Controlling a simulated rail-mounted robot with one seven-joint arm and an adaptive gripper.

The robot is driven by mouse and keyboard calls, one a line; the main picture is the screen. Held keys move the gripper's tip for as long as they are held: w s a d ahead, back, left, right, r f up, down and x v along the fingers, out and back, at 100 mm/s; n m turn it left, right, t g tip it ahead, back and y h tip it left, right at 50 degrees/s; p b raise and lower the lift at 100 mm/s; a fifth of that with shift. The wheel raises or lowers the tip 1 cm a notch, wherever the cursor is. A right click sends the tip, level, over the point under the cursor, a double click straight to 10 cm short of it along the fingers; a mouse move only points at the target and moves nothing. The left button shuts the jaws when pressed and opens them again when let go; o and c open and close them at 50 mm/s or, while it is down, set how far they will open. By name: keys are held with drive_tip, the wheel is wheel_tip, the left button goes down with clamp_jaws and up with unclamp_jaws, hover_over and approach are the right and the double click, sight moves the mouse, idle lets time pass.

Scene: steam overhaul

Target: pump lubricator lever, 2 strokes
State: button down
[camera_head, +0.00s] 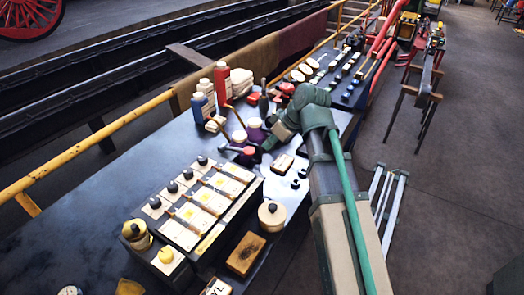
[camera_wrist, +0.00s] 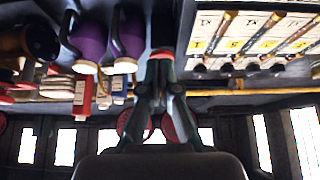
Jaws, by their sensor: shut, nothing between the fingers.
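A dark box with several cream labelled panels and black knobs (camera_head: 205,200), which looks like the lubricator, sits on the bench. It also shows at the upper right of the wrist view (camera_wrist: 250,35). A dark lever with a reddish knob (camera_head: 249,150) is near the box's far end. In the wrist view a dark bar with a red end (camera_wrist: 162,52) runs beside the box, seemingly the same lever. My gripper (camera_wrist: 160,62) is shut and empty, its fingertips at or very near that red end. I cannot tell whether they touch. In the head view my gripper (camera_head: 268,143) is partly hidden by the arm.
Purple handled vessels (camera_wrist: 88,42) stand close beside the gripper. Red and blue bottles (camera_head: 221,82) are farther back. A round cream tin (camera_head: 272,215) and a wooden block (camera_head: 246,253) lie near the box. The bench's left part (camera_head: 90,210) is clear beside a yellow rail (camera_head: 80,145).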

drive_tip(key=shift+b+v, duration=0.35)
drive_tip(key=shift+v, duration=1.9)
drive_tip(key=shift+d+f, duration=0.1)
drive_tip(key=shift+d, duration=0.05)
